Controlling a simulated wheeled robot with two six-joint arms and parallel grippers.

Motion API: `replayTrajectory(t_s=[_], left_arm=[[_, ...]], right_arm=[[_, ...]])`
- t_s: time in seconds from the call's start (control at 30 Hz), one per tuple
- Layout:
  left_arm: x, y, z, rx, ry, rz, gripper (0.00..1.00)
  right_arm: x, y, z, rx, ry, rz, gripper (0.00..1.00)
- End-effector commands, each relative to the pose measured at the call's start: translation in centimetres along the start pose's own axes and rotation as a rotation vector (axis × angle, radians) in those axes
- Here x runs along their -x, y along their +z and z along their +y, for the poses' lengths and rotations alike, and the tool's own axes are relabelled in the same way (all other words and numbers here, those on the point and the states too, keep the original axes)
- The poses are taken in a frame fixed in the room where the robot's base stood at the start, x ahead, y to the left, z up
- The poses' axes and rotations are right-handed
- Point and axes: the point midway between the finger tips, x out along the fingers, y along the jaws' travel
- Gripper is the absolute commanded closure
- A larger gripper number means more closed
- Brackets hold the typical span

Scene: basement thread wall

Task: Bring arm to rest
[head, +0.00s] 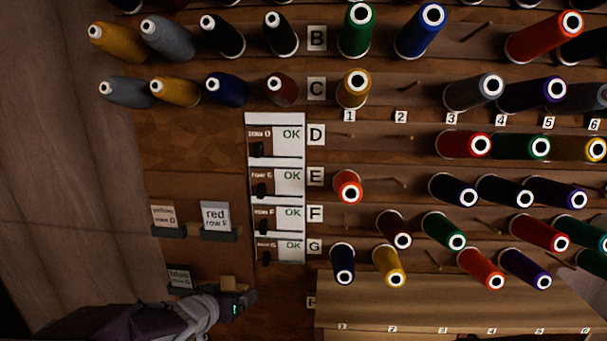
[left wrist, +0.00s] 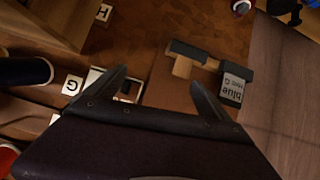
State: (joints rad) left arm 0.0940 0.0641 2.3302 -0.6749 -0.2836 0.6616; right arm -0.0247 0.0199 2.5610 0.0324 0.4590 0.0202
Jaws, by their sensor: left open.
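My left arm comes in from the lower left of the head view. My right gripper is in neither view.
A wooden ledge (head: 450,290) juts at lower right. The left curtain-like surface (head: 60,150) is bare.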

Motion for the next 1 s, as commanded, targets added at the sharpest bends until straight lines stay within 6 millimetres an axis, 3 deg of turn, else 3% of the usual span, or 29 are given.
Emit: replayTrajectory(t_s=[0.03,0.13,0.2,0.33,0.47,1.0], left_arm=[[-0.6,5.2,0.2,0.014,-0.038,-0.102,0.08],[1.1,13.6,-0.2,0.044,-0.119,-0.347,0.08],[3.5,18.1,-0.6,0.069,-0.157,-0.514,0.08],[7.5,23.8,-0.2,0.092,-0.161,-0.758,0.08],[9.4,25.7,0.3,0.037,-0.119,-0.875,0.08],[9.3,25.6,0.2,0.017,-0.112,-0.870,0.08]], right_arm=[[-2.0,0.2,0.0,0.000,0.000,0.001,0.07],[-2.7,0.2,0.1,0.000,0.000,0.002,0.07],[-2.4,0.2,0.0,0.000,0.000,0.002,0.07],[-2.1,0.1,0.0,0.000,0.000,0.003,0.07],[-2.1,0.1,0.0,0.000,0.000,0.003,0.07],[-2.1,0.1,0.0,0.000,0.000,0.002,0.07]])
